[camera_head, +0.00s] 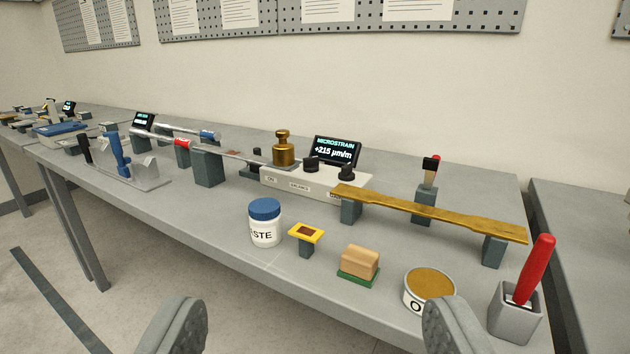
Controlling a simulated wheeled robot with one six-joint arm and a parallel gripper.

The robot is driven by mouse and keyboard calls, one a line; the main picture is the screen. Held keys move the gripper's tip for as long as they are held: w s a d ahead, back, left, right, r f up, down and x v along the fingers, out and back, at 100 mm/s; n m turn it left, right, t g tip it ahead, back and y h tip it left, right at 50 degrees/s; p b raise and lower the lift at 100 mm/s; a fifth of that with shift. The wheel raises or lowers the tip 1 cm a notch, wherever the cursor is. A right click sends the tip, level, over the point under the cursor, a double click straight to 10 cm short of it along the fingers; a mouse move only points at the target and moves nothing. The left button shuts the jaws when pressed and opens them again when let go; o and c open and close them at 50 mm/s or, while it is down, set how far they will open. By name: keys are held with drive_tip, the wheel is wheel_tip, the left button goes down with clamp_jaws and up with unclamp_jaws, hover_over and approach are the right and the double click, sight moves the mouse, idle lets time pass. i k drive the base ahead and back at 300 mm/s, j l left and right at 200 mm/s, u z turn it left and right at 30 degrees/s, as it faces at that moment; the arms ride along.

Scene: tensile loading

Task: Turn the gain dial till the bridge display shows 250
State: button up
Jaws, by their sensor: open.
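The bridge box (282,183) is a low white case on the bench. Its display (335,149) reads MICROSTRAIN +215 µm/m. A black dial (311,163) and another black dial (344,172) stand on its top. Front labels read ON and BALANCE; a third label at the right is partly hidden by a brass strip, so I cannot read which dial is the gain dial. The right dial is nearest that label. My gripper (312,325) is open, its grey fingers wide apart at the bottom edge. It is empty and well short of the box.
A brass strip (430,213) rests on two blocks right of the box. A paste jar (265,223), sanding block (359,263), round tin (430,287) and red-handled tool (531,268) occupy the front.

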sight(345, 175)
drive_tip(key=i+j, duration=0.1)
drive_tip(key=i, duration=0.45)
drive_tip(key=i+j+u, duration=0.15)
drive_tip(key=i, duration=0.4)
